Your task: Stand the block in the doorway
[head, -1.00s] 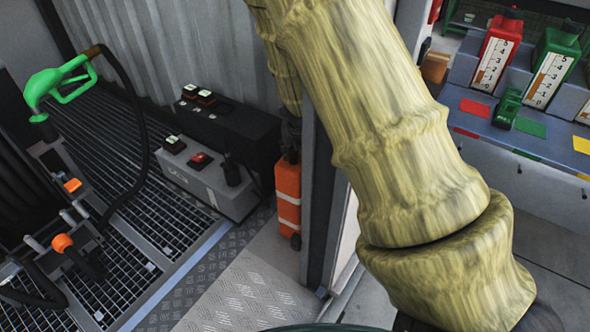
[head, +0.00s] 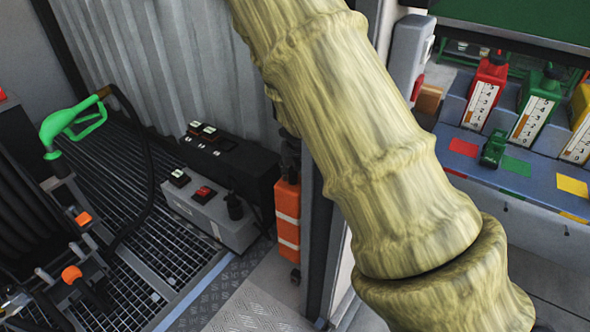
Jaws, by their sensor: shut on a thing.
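The block (head: 287,218) is orange with pale bands and stands upright at the left side of the dark door frame (head: 318,250). A small dark part shows at its lower end. My gripper (head: 289,168) is dark, sits at the top of the block and is shut on it. My arm covers most of the gripper, and its fingers are hard to make out. I cannot tell whether the block's lower end touches the floor.
A grey control box (head: 208,213) and a black box (head: 230,160) stand left of the block. A green fuel nozzle (head: 72,128) with a black hose is at the far left, over grating. Right of the frame, a shelf (head: 525,178) holds coloured canisters. Tread plate (head: 250,312) lies in front.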

